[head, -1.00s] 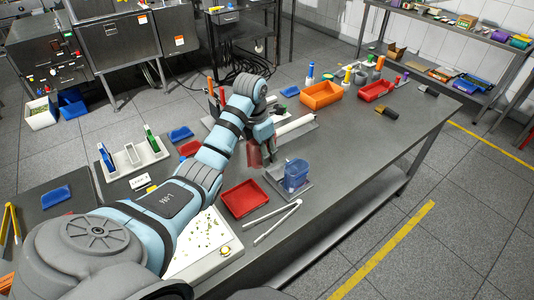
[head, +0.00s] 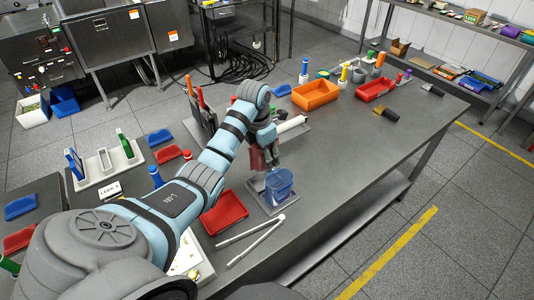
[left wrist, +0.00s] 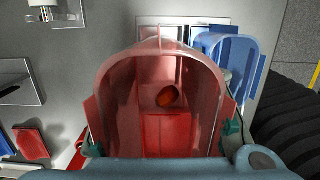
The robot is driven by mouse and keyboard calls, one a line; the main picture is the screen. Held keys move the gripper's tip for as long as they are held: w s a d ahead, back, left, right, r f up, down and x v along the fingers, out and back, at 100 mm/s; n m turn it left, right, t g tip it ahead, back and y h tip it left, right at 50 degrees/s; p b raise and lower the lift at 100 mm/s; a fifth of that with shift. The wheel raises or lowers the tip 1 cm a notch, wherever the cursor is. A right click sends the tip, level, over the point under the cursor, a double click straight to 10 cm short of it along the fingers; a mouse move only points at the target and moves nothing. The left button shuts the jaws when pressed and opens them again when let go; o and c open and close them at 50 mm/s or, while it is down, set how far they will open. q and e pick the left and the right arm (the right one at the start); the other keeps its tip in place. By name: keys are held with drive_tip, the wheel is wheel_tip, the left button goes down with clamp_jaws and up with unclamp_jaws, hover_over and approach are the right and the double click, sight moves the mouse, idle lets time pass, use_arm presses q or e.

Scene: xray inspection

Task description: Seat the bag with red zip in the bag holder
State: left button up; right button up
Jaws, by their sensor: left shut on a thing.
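The bag with red zip (head: 258,160) is a see-through red, open-topped bag in the head view. It fills the middle of the left wrist view (left wrist: 150,70), with a small orange-red item inside. My left gripper (head: 266,146) is shut on it and holds it above the table, close to the blue bag. The green finger pads show at both sides of the bag in the left wrist view. The bag holder (head: 255,189) is a grey tray with the blue bag (head: 280,184) standing on its right part. The red bag partly hides the holder in the wrist view. My right gripper is not in view.
A red tray (head: 224,212) and tongs (head: 250,240) lie in front of the holder. A white roll (head: 292,124) lies behind. An orange bin (head: 316,94) and red bin (head: 377,89) stand further back. The table right of the holder is clear.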

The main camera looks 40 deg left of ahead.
use_arm(q)
drive_tip(key=shift+r+p, duration=0.15)
drive_tip(key=shift+p, duration=0.15)
wheel_tip(320, 180, down, 6)
drive_tip(key=b, duration=0.4)
drive_tip(key=shift+r, duration=0.2)
drive_tip(key=shift+f, duration=0.3)
drive_tip(key=shift+r, duration=0.15)
drive_tip(key=shift+f+b, duration=0.55)
drive_tip(key=shift+f, duration=0.6)
drive_tip(key=shift+s+r, duration=0.1)
drive_tip(key=shift+r, duration=0.1)
